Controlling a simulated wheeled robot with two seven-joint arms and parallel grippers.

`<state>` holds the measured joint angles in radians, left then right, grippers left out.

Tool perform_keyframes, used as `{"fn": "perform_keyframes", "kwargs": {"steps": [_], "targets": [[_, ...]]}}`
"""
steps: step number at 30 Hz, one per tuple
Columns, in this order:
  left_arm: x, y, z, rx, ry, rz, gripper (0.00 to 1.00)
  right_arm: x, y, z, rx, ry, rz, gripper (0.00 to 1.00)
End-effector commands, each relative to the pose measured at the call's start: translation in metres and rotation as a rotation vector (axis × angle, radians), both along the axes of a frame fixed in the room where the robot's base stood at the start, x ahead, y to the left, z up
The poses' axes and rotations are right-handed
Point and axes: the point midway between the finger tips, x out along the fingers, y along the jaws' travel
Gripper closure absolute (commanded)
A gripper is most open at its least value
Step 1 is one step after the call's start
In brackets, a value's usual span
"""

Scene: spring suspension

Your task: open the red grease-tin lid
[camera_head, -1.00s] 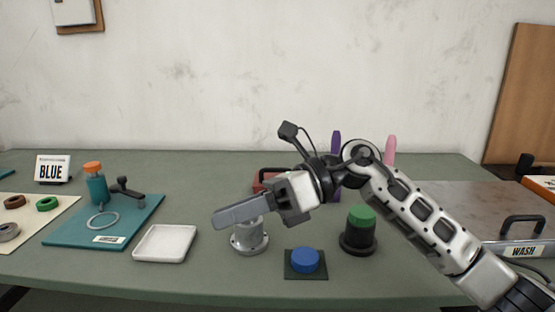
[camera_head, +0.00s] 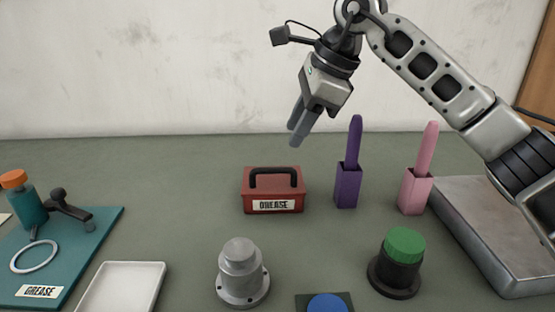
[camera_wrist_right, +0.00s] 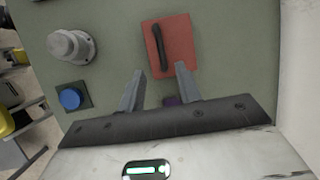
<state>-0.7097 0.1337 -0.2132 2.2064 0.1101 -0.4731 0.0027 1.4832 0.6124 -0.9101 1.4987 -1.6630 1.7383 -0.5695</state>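The red grease tin (camera_head: 256,194) stands in the middle of the table, with a black handle (camera_head: 276,172) on its lid and a "GREASE" label on its front. The lid looks shut. My right gripper (camera_head: 297,138) is above and slightly behind the tin, pointing down, apart from it. In the right wrist view the red tin (camera_wrist_right: 180,48) and its black handle (camera_wrist_right: 157,47) lie ahead of the gripper (camera_wrist_right: 160,85), whose two fingers are spread with nothing between them. My left gripper is not in view.
A purple holder (camera_head: 347,190) and a pink holder (camera_head: 415,195) stand right of the tin. A grey metal post (camera_head: 241,275), a green-topped black cylinder (camera_head: 395,270) and a blue button (camera_head: 327,304) are in front. A white tray (camera_head: 122,287) and teal mat (camera_head: 80,255) are left.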

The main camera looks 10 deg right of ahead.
Motion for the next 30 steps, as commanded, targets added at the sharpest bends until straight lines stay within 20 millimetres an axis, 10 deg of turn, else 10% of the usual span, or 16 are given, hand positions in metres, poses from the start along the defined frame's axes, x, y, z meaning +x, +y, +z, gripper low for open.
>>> {"fn": "perform_keyframes", "kwargs": {"steps": [12, 25, 30], "targets": [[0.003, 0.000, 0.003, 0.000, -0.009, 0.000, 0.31, 0.019, 0.026, -0.069, 0.002, 0.001, 0.001, 0.66], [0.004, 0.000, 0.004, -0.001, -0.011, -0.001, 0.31, 0.022, 0.030, -0.079, 0.002, 0.000, 0.000, 0.66], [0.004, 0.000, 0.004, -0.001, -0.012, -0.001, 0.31, 0.022, 0.030, -0.078, 0.002, 0.000, 0.000, 1.00]]}}
